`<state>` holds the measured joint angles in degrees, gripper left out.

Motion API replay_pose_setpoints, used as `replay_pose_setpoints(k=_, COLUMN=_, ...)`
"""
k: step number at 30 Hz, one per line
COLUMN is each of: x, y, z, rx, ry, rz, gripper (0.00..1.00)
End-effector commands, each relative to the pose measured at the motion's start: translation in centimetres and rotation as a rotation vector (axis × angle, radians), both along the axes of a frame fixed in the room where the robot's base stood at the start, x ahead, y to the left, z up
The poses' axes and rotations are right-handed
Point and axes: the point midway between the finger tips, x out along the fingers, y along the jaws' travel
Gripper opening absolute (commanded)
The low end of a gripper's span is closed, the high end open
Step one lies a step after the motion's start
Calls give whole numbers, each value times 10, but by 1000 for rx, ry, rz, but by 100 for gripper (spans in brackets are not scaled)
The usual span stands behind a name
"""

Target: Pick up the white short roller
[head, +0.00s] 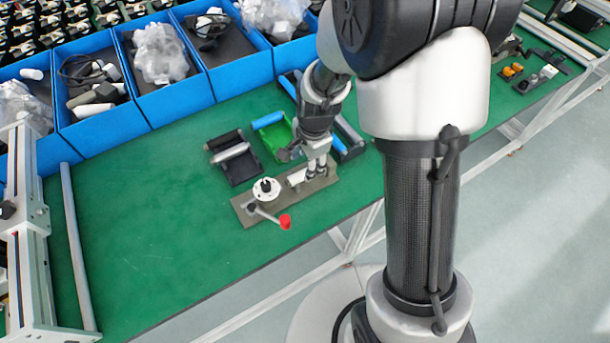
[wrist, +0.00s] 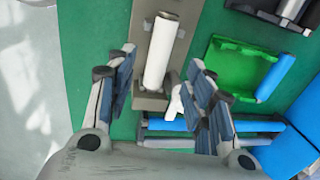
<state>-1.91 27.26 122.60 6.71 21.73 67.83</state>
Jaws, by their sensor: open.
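A white short roller (wrist: 160,52) lies on a grey-brown fixture plate (wrist: 147,102) in the wrist view. In the head view the roller (head: 297,177) shows as a small white piece beside my gripper. My gripper (head: 317,170) is low over the right end of the fixture plate (head: 243,208). In the wrist view the open fingers of my gripper (wrist: 161,65) stand on either side of the roller, with gaps to it. A small white part (wrist: 174,103) shows near the roller's lower end.
The fixture also carries a white round part (head: 266,188) and a red-tipped lever (head: 285,221). A black tray (head: 241,171) holds rollers. A green tray (head: 273,143) holds a blue roller. Blue bins (head: 187,100) line the back.

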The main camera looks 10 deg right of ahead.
Motion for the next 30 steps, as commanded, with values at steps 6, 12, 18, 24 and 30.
replay_pose_setpoints(k=6, x=2, y=0, z=-12, rx=0, ry=0, rz=0, gripper=48)
replay_pose_setpoints(k=12, x=4, y=0, z=-40, rx=0, ry=1, rz=-1, gripper=48)
replay_pose_setpoints(k=18, x=8, y=1, z=-60, rx=0, ry=0, rz=0, gripper=48)
replay_pose_setpoints(k=24, x=8, y=1, z=-59, rx=0, ry=-1, rz=0, gripper=47)
replay_pose_setpoints(k=30, x=8, y=1, z=-59, rx=0, ry=-1, rz=0, gripper=34)
